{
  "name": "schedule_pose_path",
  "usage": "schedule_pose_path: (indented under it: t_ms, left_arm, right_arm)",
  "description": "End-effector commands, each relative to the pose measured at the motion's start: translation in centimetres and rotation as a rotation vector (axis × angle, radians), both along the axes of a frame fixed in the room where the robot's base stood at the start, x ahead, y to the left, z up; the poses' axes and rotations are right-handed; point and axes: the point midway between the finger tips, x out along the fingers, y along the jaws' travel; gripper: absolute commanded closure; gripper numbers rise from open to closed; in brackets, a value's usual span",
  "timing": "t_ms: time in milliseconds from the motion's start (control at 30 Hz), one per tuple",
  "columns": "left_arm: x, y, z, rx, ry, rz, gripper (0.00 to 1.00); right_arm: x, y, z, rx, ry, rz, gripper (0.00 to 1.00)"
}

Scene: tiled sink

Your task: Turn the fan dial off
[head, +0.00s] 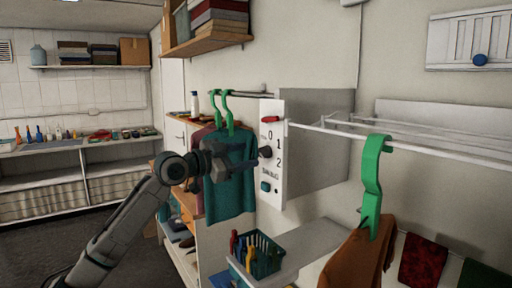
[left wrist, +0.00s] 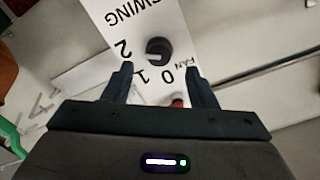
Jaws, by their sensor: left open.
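The fan dial (head: 265,152) is a dark round knob on a white upright panel (head: 279,190) marked 0, 1 and 2. In the left wrist view the dial (left wrist: 158,48) has a pale mark, which seems to point to the side of the 1 and 2; its exact setting is unclear. My left gripper (head: 249,161) is open and empty, facing the panel just in front of the dial. In the wrist view the dial lies beyond and between its fingertips (left wrist: 160,69); I see no contact. My right gripper is not in view.
A red part (head: 270,119) is at the panel's top. Green hangers with clothes (head: 230,180) hang behind my gripper. A rack with another green hanger (head: 372,180) is at the right. A teal basket (head: 265,265) stands on a ledge below.

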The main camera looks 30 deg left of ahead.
Motion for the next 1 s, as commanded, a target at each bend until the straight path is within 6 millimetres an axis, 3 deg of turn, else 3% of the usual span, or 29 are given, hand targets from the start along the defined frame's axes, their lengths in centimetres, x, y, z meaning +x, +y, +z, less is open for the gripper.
schedule_pose_path:
  t_ms: [400,800,1000]
  left_arm:
    - [3.5,-1.5,0.1,-0.002,0.001,-0.001,0.48]
    - [3.9,-1.7,0.0,0.001,0.001,0.0,0.48]
    - [3.9,-1.7,0.0,0.001,0.001,0.0,0.87]
  right_arm:
    - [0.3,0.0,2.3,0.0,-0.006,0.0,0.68]
    - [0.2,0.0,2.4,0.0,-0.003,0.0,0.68]
    - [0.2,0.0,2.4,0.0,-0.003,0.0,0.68]
